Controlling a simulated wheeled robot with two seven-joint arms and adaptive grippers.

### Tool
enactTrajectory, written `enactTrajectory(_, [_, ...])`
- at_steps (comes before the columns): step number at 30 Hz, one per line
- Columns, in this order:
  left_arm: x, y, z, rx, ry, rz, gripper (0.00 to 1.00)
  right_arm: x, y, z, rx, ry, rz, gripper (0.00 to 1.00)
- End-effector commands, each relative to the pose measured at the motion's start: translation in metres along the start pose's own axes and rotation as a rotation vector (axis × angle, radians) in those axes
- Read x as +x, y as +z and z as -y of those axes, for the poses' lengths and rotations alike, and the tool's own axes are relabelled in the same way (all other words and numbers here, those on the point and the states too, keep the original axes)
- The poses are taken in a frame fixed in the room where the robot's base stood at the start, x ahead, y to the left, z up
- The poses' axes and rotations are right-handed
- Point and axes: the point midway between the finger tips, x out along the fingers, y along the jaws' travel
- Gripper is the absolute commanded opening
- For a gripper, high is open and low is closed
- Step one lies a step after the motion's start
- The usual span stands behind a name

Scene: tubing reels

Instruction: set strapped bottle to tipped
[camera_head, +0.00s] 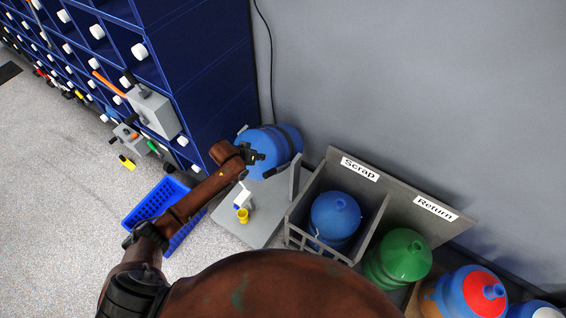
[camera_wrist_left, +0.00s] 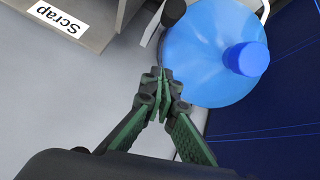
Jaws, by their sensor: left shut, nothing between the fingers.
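The strapped bottle (camera_head: 282,141) is blue with a dark band round it, and sits at the back of a grey stand (camera_head: 252,232) against the wall. In the left wrist view, the blue bottle (camera_wrist_left: 200,55) shows its rounded shoulder and neck (camera_wrist_left: 247,59). It looks tilted, but its exact angle is hard to tell. My left gripper (camera_head: 257,156) is shut and empty, in front of the bottle. In the wrist view, its fingertips (camera_wrist_left: 161,76) are at the bottle's lower left edge; I cannot tell whether they touch. My right gripper is not in view.
A black-tipped lever (camera_head: 282,169) and a grey upright stand beside the bottle. A Scrap bin (camera_head: 300,215) holds a blue bottle; a green bottle (camera_head: 404,257) is under Return. A blue crate (camera_head: 150,205) lies left.

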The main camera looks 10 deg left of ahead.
Motion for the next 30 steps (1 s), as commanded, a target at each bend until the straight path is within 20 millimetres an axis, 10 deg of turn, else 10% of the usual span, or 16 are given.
enactTrajectory(17, [0.105, 0.005, 0.001, -0.002, -0.001, 0.003, 0.0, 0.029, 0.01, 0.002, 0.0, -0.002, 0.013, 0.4])
enactTrajectory(30, [0.108, 0.04, 0.001, -0.001, 0.0, 0.001, 0.0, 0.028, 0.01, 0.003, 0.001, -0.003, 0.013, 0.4])
